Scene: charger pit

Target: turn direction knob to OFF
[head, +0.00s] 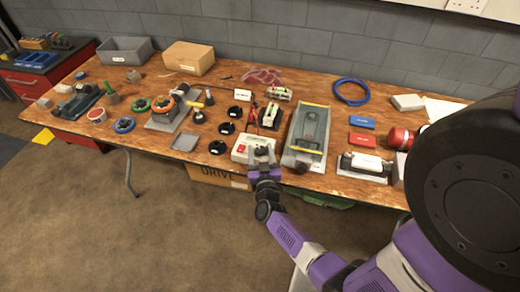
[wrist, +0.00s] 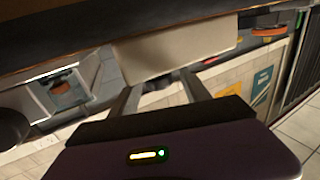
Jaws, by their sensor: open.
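A pale control box (head: 240,150) with a red part on its left side sits near the front edge of the wooden table. My gripper (head: 262,160) is at the right part of this box, with its fingers over or against it; the contact is too small to tell. In the wrist view, my gripper (wrist: 158,85) is open, its two grey fingers apart and pointing at a pale box face (wrist: 175,50). A small dark piece (wrist: 156,84) shows between the fingers and may be the direction knob. Its pointer and the OFF label cannot be read.
A grey tray-like unit (head: 310,135) stands just right of the control box. Several black round pieces (head: 218,147) lie to its left, and a red-and-black device (head: 268,114) stands behind it. A cardboard box (head: 215,177) is under the table.

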